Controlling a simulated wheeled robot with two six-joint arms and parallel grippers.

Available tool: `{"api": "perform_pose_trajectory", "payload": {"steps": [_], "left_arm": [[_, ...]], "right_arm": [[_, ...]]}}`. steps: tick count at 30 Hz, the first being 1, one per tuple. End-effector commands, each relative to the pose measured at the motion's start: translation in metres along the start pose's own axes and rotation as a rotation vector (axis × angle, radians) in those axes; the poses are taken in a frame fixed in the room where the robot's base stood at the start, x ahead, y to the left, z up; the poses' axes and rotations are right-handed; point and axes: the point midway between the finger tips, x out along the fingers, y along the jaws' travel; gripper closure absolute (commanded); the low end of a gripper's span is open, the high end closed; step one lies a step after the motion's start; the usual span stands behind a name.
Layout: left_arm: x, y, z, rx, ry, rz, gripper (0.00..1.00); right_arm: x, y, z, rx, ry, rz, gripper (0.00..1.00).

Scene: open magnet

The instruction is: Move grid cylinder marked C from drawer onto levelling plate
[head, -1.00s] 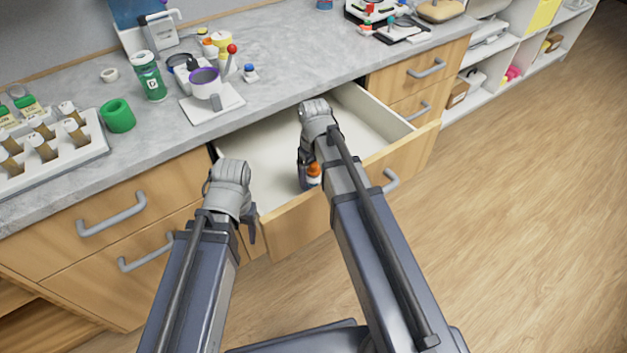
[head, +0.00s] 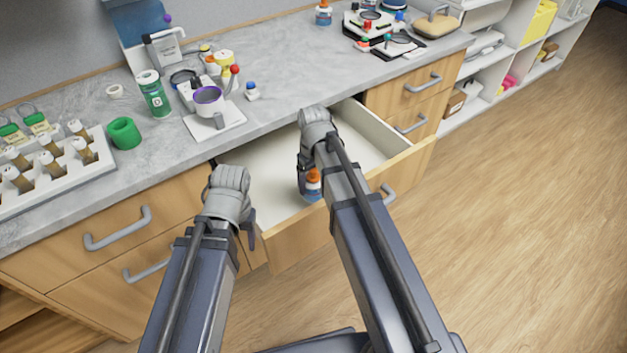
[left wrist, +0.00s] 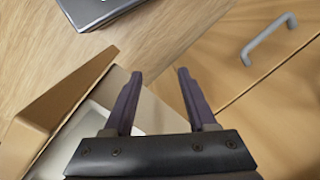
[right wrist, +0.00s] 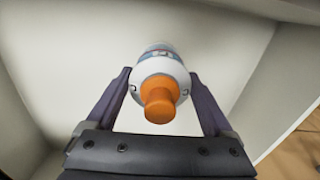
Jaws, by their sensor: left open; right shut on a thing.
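My right gripper (head: 305,172) is inside the open drawer (head: 262,160), shut on a small bottle with an orange cap (head: 313,182). In the right wrist view the bottle (right wrist: 160,82) is between the fingers, its white shoulder and a blue band showing; no letter C is readable on it. My left gripper (head: 250,230) is open and empty by the drawer's left front corner. A green cylinder with a white label (head: 154,95) stands on the counter; its mark is unclear. A white square plate (head: 232,119) bearing a purple-rimmed cup may be the levelling plate.
The counter's middle is mostly clear.

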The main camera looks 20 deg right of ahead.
Motion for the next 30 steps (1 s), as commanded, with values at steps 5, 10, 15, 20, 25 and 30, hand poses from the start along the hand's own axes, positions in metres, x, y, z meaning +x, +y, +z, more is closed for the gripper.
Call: {"api": "perform_pose_trajectory", "payload": {"steps": [5, 10, 15, 20, 25, 30], "left_arm": [[-0.037, -0.004, 0.002, -0.001, 0.000, 0.000, 0.43], [-0.057, -0.005, 0.003, -0.001, 0.000, 0.000, 0.43], [-0.062, -0.006, 0.004, -0.001, 0.000, 0.000, 0.43], [-0.068, -0.006, 0.004, -0.001, 0.000, 0.000, 0.43], [-0.090, -0.009, 0.005, -0.001, 0.000, 0.000, 0.43], [-0.101, -0.010, 0.006, -0.001, 0.000, 0.000, 0.45]], "right_arm": [[-0.038, 0.000, 0.000, 0.000, 0.000, 0.000, 0.91], [-0.057, 0.000, 0.000, 0.000, 0.000, 0.000, 0.91], [-0.062, 0.000, 0.000, 0.000, 0.000, 0.000, 0.91], [-0.069, 0.000, 0.000, 0.000, 0.000, 0.000, 0.91], [-0.091, 0.000, 0.000, 0.000, 0.000, 0.000, 0.91], [-0.102, 0.000, 0.000, 0.000, 0.000, 0.000, 0.91]]}}
